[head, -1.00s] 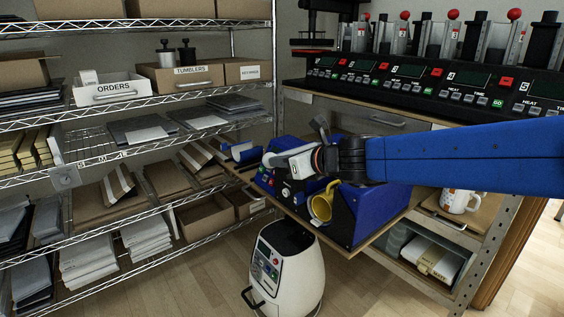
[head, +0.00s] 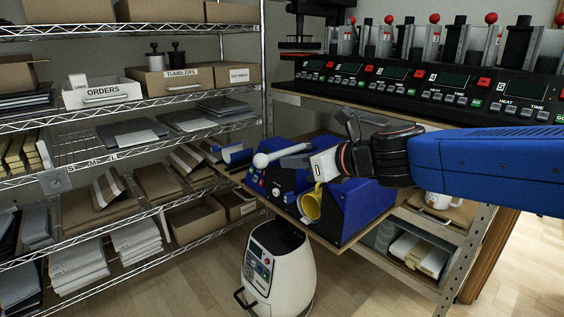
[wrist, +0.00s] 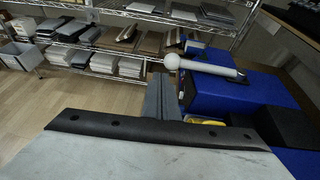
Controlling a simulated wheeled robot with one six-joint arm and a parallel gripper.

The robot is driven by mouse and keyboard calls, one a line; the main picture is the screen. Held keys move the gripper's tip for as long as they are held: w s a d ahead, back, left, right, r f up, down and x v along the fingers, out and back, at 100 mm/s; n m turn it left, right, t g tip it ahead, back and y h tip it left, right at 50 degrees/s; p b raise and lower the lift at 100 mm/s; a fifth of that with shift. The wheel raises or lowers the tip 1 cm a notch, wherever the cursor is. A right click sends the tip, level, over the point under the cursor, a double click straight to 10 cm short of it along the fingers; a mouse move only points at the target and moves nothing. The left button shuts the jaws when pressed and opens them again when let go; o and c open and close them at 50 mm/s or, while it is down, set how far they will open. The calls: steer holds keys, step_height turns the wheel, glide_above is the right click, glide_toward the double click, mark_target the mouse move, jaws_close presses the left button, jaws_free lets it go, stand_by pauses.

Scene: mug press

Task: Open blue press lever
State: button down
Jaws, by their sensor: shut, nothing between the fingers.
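The blue press (head: 275,182) stands on a wooden shelf board. Its white lever (head: 288,152) with a round ball end lies nearly level over the blue body, ball to the left. The lever also shows in the wrist view (wrist: 208,67), beyond my fingers and to their right. A yellow mug (head: 310,205) sits on its side at the blue equipment; only a yellow sliver shows in the wrist view. My gripper (wrist: 163,97) is shut and empty, apart from the lever in the wrist view. In the head view my wrist is right of the lever, and the fingertips are hard to make out.
A second blue block (head: 360,205) is close on the right, under my arm. A row of black presses (head: 430,85) fills the bench above. A wire rack (head: 130,150) with boxes and paper stands left. A white bin-like machine (head: 278,270) is on the floor below.

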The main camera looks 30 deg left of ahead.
steer(key=shift+v, duration=1.15)
steer(key=shift+s, duration=0.1)
steer(key=s+d+f+n+t+h, duration=0.15)
steer(key=d+f+n, duration=0.35)
steer(key=d, duration=0.8)
steer(key=s+d+f+n+g+h, duration=0.1)
steer(key=d+f+n+h, duration=0.2)
steer(key=d+n, duration=0.7)
steer(key=s+d+f+n+h, duration=0.2)
steer(key=s+d+f, duration=0.2)
steer(key=d, duration=0.6)
steer(key=s+d+f+n+h, duration=0.2)
steer(key=s+d+f+h, duration=0.1)
steer(key=d, duration=0.7)
steer(key=s+d+f+n+h, duration=0.2)
steer(key=s+d+f, duration=0.3)
steer(key=d, duration=0.5)
steer(key=shift+s+f+n+h, duration=0.4)
steer(key=shift+h, duration=0.35)
